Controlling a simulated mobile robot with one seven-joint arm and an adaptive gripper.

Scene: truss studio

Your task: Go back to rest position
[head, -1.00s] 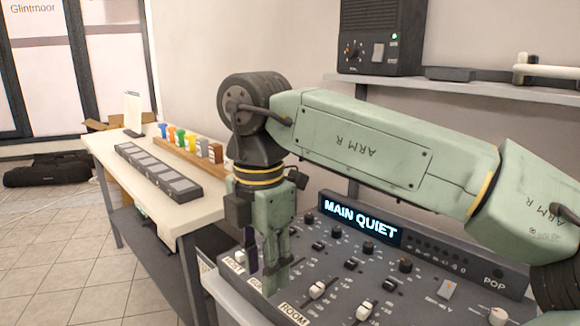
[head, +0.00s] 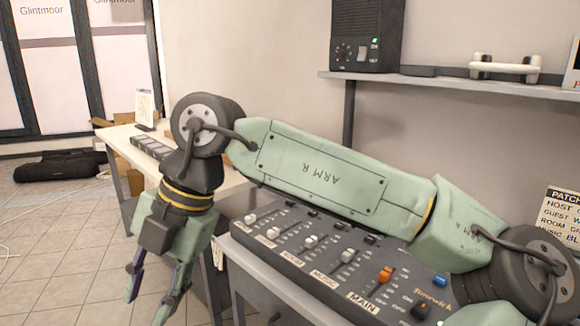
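My green arm reaches across the head view from the right. My gripper (head: 146,308) hangs at its left end, tilted down and to the left. The two fingers are spread with floor tiles showing between them, and nothing is held. The gripper appears left of the grey mixing console (head: 322,240) and in front of the white side table (head: 118,134). The arm's forearm passes in front of the console's back part and hides its display.
The console has several faders and an orange fader (head: 385,275). A shelf (head: 450,86) on the wall carries a black speaker box (head: 365,30) and a white-ended handle (head: 505,68). A black bag (head: 58,167) lies on the floor. Tiled floor at lower left is open.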

